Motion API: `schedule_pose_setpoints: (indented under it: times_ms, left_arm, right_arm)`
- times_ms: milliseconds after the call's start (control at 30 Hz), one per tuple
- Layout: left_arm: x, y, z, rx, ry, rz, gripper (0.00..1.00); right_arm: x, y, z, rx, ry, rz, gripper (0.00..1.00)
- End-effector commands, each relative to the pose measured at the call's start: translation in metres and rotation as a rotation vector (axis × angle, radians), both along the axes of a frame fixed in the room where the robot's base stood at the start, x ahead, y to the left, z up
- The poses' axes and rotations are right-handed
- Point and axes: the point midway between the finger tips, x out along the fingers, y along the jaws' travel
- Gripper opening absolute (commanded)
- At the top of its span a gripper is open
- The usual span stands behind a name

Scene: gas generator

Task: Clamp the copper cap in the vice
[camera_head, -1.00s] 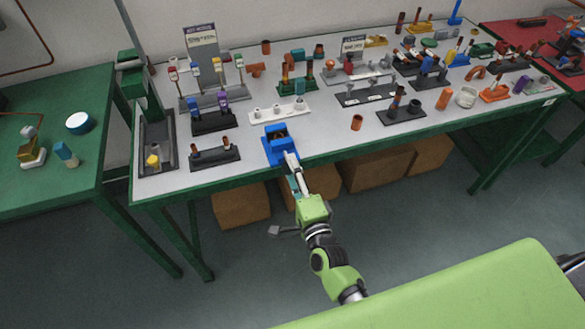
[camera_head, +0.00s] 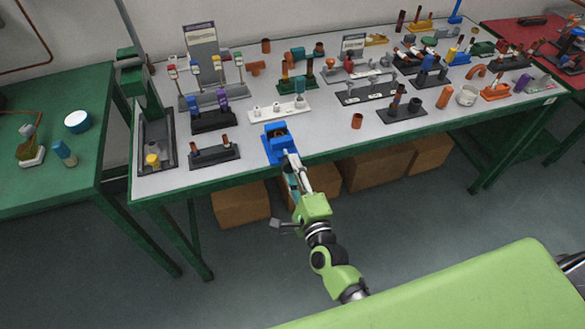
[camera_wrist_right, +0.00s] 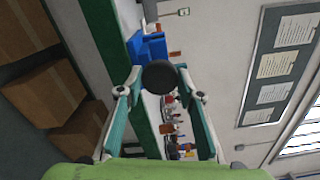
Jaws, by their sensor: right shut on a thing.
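The blue vice (camera_head: 279,152) stands at the front edge of the grey-topped table in the head view. It also shows beyond my fingers in the wrist view (camera_wrist_right: 150,48). My right gripper (camera_head: 290,157) is at the vice's front side. In the wrist view its fingers (camera_wrist_right: 160,82) are on either side of a dark round handle end (camera_wrist_right: 159,77) of the vice, shut on it. A brownish piece shows in the vice's jaws, too small to identify surely as the copper cap. My left gripper is not in view.
A small copper cylinder (camera_head: 357,121) stands right of the vice. A dark stand with two copper pieces (camera_head: 213,156) is on the left, and a white holder (camera_head: 280,109) is behind. Cardboard boxes (camera_head: 240,207) sit beneath the table.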

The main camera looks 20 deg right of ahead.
Motion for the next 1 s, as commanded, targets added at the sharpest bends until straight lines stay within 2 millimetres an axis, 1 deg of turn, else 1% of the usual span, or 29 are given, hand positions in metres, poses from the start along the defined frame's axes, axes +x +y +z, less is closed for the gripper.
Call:
schedule_pose_setpoints:
  times_ms: [367, 467, 700, 800, 1000]
  left_arm:
    - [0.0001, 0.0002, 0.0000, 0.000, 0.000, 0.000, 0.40]
    - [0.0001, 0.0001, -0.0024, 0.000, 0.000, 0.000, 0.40]
    - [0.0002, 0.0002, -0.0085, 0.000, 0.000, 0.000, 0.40]
    - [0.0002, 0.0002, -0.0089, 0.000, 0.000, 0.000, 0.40]
    - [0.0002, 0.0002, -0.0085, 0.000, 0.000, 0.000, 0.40]
  right_arm:
    - [-0.0003, 0.0002, -0.0009, 0.003, 0.002, 0.000, 0.12]
    - [-0.0003, 0.0002, -0.0015, 0.044, 0.002, 0.000, 0.12]
    - [-0.0003, 0.0001, -0.0016, 0.213, 0.008, 0.000, 0.13]
    - [-0.0004, 0.0003, -0.0011, 0.242, 0.010, 0.001, 0.13]
    - [-0.0004, 0.0003, -0.0007, 0.246, 0.010, 0.001, 0.13]
